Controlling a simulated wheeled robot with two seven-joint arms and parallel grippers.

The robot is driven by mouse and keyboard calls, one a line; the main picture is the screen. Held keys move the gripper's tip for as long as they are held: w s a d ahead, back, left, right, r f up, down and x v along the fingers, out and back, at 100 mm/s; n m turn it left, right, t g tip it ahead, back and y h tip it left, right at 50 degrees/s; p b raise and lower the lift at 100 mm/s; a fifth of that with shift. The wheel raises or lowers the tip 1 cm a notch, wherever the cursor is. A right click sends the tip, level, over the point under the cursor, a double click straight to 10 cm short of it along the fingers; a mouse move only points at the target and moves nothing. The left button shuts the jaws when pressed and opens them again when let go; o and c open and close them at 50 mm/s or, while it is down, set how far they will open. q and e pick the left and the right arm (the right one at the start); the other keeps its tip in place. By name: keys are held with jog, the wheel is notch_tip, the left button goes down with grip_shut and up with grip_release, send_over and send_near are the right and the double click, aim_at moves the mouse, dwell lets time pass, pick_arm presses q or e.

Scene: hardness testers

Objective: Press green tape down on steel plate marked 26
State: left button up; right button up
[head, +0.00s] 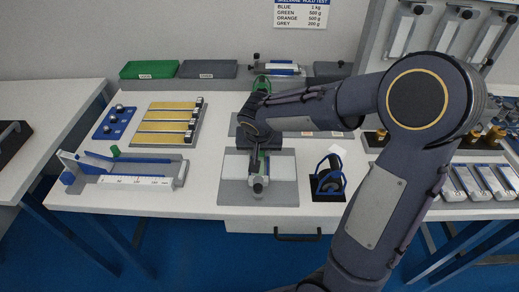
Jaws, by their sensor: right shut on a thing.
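My right gripper (257,137) points down over a grey base plate (229,195) in the middle of the bench. It is shut on a small pale roller-like tool (258,182), which is partly hidden by the fingers. Pale steel plates (283,168) lie on the base plate on both sides of the tool. A bit of green shows beside the fingers, perhaps the green tape, but I cannot tell how it lies. No number 26 is readable. My left gripper is not in view.
A blue frame on a black base (328,190) stands just right of the base plate. A long measuring fixture (130,181) and a rack of yellow strips (167,127) are on the left. Metal weights (470,182) lie at right.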

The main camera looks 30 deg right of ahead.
jog(key=shift+f, duration=0.1)
jog(key=o, duration=1)
jog(key=shift+o, duration=0.2)
jog(key=v, duration=0.8)
jog(key=shift+p, duration=0.3)
jog(key=s+a+r+n+y+p, duration=0.2)
jog(key=s+r+y+p, duration=0.1)
jog(key=s, duration=0.6)
jog(key=s+a+r+n+t+y+p, duration=0.1)
jog(key=s+a+r+n+y+p, duration=0.1)
jog(key=s, duration=0.8)
jog(key=shift+s+a+r+n+t+y+p, duration=0.35)
jog(key=shift+a+y+p, duration=0.25)
jog(key=shift+a+p, duration=0.25)
